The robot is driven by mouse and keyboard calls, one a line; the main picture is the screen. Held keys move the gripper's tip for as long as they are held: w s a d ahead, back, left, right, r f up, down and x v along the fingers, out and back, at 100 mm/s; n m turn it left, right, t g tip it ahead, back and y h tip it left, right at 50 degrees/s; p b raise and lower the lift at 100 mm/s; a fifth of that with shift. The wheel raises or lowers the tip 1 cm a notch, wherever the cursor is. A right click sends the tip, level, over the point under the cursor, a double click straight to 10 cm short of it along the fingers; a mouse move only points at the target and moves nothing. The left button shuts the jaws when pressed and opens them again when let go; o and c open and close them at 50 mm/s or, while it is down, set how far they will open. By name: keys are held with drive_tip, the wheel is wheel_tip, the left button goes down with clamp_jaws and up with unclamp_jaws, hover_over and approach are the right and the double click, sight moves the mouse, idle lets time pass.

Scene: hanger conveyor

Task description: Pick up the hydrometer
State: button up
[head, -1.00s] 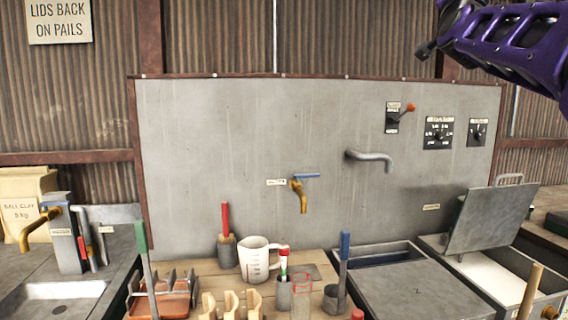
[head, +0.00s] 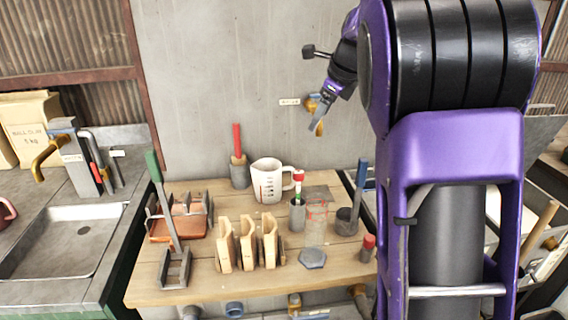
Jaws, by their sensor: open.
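The hydrometer (head: 298,187), a slim stem with red, white and green bands, appears to stand upright in a small grey cup (head: 297,217) on the wooden bench. Its lower part is hidden in the cup. A clear cylinder with red marks (head: 316,228) stands just right of it. My gripper (head: 318,118) is open and appears empty. It points down in front of the wall tap, above the hydrometer in the picture and apart from it. My purple arm covers the right side of the view.
A white measuring jug (head: 267,182) stands close behind and left of the cup. A blue-handled tool in a dark pot (head: 346,221) is to the right. Wooden holders (head: 247,243) and a green-handled tool (head: 153,167) stand left. A sink (head: 62,240) lies further left.

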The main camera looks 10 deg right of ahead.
sight(297, 171)
drive_tip(key=a+f, duration=0.1)
drive_tip(key=f, duration=0.3)
drive_tip(key=a+f+m+g, duration=0.1)
drive_tip(key=a+f, duration=0.1)
drive_tip(key=f, duration=0.3)
drive_tip(key=a+f+m+g+y, duration=0.1)
drive_tip(key=f, duration=0.4)
drive_tip(key=shift+w+a+f, duration=0.15)
drive_tip(key=shift+w+a, duration=0.1)
drive_tip(key=shift+w, duration=0.1)
drive_tip(key=shift+s+b+x, duration=0.15)
drive_tip(key=shift+b+x, duration=0.1)
drive_tip(key=shift+x, duration=1.25)
drive_tip(key=shift+s+b+x, duration=0.15)
drive_tip(key=shift+b+x, duration=0.05)
drive_tip(key=shift+x, duration=1.3)
drive_tip(key=shift+d+f, duration=0.1)
drive_tip(key=shift+d, duration=0.05)
drive_tip(key=c, duration=1)
